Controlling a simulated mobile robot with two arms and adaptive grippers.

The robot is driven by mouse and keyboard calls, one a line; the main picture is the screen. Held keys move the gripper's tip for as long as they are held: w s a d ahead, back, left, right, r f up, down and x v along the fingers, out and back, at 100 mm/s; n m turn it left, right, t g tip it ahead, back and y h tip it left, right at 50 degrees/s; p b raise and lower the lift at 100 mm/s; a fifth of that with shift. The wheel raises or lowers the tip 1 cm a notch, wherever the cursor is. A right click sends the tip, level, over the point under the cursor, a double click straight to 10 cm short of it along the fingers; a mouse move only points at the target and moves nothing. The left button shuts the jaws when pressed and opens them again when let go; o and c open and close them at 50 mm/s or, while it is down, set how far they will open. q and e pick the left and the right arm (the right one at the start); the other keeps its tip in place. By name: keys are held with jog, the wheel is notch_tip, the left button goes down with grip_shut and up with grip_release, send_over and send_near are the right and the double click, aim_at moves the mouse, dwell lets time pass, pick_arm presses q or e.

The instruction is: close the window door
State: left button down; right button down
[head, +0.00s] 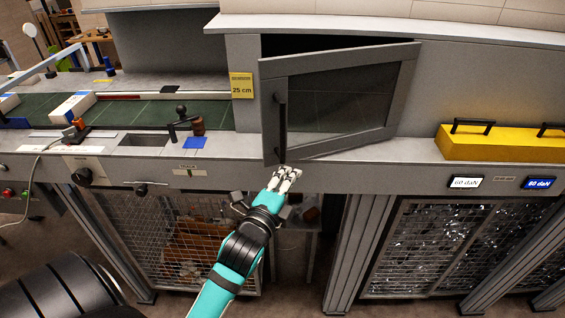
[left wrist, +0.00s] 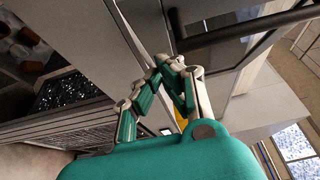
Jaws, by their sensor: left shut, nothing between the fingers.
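The window door (head: 400,95) is a grey frame with a dark glass pane. It stands ajar in the head view, its left, handle side swung out from the dark opening (head: 300,43). A dark vertical handle (head: 281,125) is on its left side. My left gripper (head: 290,172) is shut and empty, just below the door's lower left corner; whether it touches the door I cannot tell. In the left wrist view, my left gripper's fingertips (left wrist: 170,62) are together near the door's edge, with the dark handle (left wrist: 245,28) beyond. My right gripper is not in view.
A yellow block with black handles (head: 485,143) sits on the bench right of the door. A green belt (head: 150,112) with a white ream (head: 73,106) runs on the left. Mesh-fronted bins (head: 430,245) stand below the bench edge.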

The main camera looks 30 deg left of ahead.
aim_at(287, 157)
pick_arm(q)
jog(key=w+a, duration=0.1)
jog(key=a+p, duration=0.1)
jog(key=a, duration=0.1)
jog(key=shift+w+a, duration=0.1)
jog(key=shift+w, duration=0.3)
jog(key=shift+w, duration=0.1)
jog(key=shift+w+a+m+h, duration=0.3)
jog(key=shift+w+a, duration=0.05)
jog(key=shift+a, duration=0.15)
jog(key=shift+m+h, duration=0.3)
jog(key=shift+h, duration=0.3)
jog(key=w+a, duration=0.2)
jog(key=a, duration=0.1)
jog(key=w+a, duration=0.2)
jog(key=shift+a, duration=0.2)
jog(key=shift+s, duration=0.1)
jog(key=shift+d+f, duration=0.1)
